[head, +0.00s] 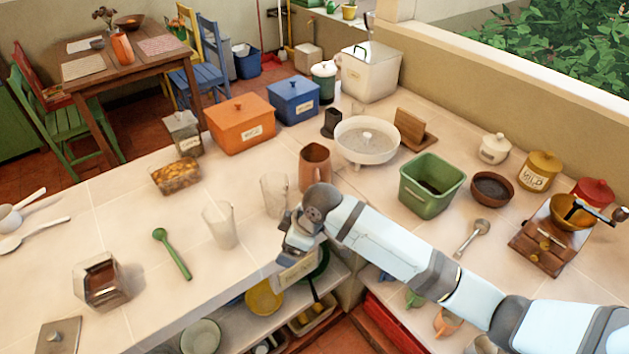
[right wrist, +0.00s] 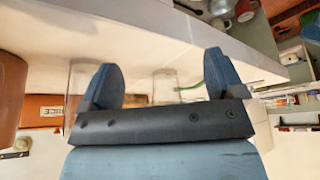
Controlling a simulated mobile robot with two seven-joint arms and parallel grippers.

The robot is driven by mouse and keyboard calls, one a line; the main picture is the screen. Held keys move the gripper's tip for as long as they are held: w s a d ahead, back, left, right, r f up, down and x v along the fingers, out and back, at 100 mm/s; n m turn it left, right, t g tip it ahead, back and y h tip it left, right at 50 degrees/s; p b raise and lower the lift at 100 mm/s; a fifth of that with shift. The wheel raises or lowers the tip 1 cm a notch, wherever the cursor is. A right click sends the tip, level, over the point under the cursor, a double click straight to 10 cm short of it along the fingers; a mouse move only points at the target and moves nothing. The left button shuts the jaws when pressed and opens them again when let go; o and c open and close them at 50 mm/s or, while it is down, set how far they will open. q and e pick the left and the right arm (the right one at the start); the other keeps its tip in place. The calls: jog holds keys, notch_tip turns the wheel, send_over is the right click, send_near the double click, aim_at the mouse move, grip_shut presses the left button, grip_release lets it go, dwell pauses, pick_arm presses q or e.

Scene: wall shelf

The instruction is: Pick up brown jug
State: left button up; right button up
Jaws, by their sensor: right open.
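The brown jug (head: 315,168) stands upright on the counter, just beyond my right wrist in the head view. In the right wrist view, what looks like its brown side (right wrist: 11,95) shows at the left edge, outside the fingers. My right gripper (head: 295,243) is over the counter's front edge, nearer than the jug and apart from it. In the right wrist view the gripper's two fingers (right wrist: 160,72) are spread with nothing held between them. My left gripper is in neither view.
Two clear glasses (head: 273,195) (head: 220,225) stand left of the jug. A white bowl (head: 367,152) is behind it and a green bin (head: 432,187) to its right. An orange box (head: 240,135) stands farther back. Below the counter, an open shelf holds a yellow bowl (head: 264,298).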

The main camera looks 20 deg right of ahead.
jog(key=w+d+r+n+g+h, duration=0.25)
jog(key=w+d+r, duration=0.25)
jog(key=w+r, duration=0.25)
jog(key=h, duration=0.2)
send_near(317, 172)
jog(key=shift+n, duration=0.35)
notch_tip(317, 172, down, 12)
jog(key=shift+s+f+p, duration=0.15)
jog(key=shift+p, duration=0.2)
jog(key=c, duration=1.3)
